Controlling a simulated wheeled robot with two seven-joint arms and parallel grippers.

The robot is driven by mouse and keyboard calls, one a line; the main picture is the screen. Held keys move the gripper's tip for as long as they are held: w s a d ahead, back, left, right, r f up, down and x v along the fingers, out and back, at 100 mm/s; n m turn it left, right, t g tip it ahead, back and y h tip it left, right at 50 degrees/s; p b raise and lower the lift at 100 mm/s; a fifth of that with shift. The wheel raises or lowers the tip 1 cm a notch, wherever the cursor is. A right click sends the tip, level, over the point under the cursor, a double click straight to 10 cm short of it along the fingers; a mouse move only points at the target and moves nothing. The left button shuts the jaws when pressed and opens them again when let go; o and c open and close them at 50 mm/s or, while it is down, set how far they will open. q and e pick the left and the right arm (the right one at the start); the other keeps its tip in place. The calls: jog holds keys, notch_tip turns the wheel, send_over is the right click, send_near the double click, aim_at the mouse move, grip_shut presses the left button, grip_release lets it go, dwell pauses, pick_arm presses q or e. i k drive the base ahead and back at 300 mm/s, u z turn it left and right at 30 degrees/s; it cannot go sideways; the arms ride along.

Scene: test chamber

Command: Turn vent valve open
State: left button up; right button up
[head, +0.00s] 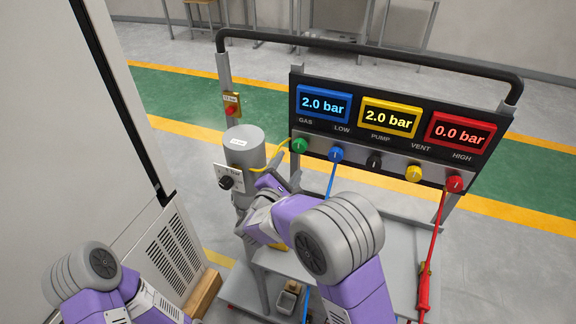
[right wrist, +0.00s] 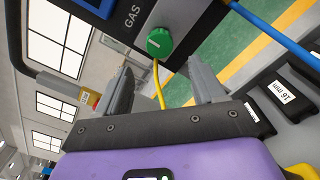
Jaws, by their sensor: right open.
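The panel's knob row sits below the labels GAS, LOW, PUMP, VENT and HIGH. The yellow knob (head: 413,172) is below VENT; its turn position is too small to tell. My right gripper (head: 272,184) is left of it, near the green GAS knob (head: 299,146), and partly hidden by my arm. In the right wrist view my right gripper (right wrist: 163,78) is open and empty, with the green knob (right wrist: 160,42) beyond the gap between its fingers, apart from them. My left gripper is out of view; only a left arm link shows.
Displays read 2.0 bar on blue (head: 324,103), 2.0 bar on yellow (head: 389,117) and 0.0 bar on red (head: 461,132). A grey cylinder (head: 243,148) with a black knob stands left of the panel. Blue (head: 331,180) and red (head: 436,235) hoses hang below. A cabinet (head: 95,130) stands left.

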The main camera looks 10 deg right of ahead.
aim_at(413, 174)
jog(key=k, duration=1)
